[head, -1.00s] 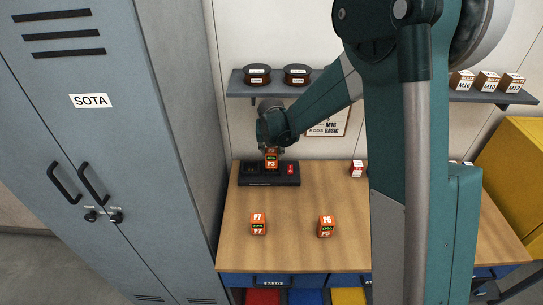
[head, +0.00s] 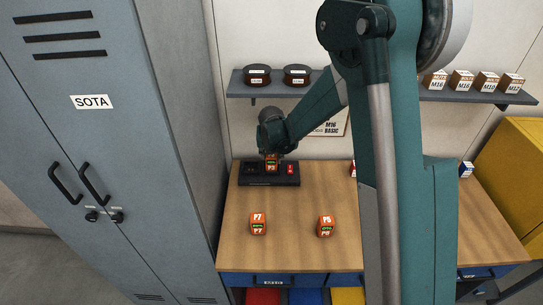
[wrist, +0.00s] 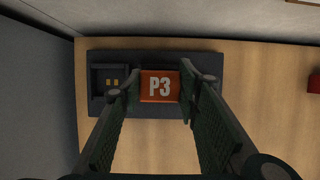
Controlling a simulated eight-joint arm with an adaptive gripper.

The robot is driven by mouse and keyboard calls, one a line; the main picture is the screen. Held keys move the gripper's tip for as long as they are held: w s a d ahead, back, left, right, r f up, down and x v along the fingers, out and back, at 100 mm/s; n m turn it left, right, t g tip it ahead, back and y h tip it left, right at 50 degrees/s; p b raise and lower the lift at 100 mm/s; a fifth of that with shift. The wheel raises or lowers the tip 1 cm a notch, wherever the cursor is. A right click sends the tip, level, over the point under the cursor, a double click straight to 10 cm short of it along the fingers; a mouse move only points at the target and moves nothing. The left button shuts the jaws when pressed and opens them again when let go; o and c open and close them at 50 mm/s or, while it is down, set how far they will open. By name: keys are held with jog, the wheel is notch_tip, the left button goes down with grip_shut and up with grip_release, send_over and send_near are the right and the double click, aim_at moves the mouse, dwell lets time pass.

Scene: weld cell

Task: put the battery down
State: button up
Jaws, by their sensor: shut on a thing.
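The orange battery P3 (head: 271,165) is held between the two fingers of my gripper (wrist: 159,87), which is shut on it. The wrist view shows its orange top with the white P3 label (wrist: 159,86). It is over the middle of the black charger (head: 250,179) at the back left of the bench. I cannot tell whether its underside touches the charger. In the wrist view an empty charger bay (wrist: 112,80) with gold contacts shows left of the battery.
Batteries P7 (head: 258,224) and P5 (head: 326,226) stand apart on the wooden bench (head: 290,245) in front. A grey locker (head: 90,150) is close on the left. A shelf (head: 270,92) with two dark spools runs above. My arm hides part of the bench's right side.

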jog(key=shift+f, duration=0.2)
jog(key=o, duration=1.1)
jog(key=shift+o, duration=0.2)
jog(key=shift+r, duration=0.1)
jog(key=shift+r, duration=0.15)
jog(key=v, duration=1.2)
jog(key=shift+b, duration=0.3)
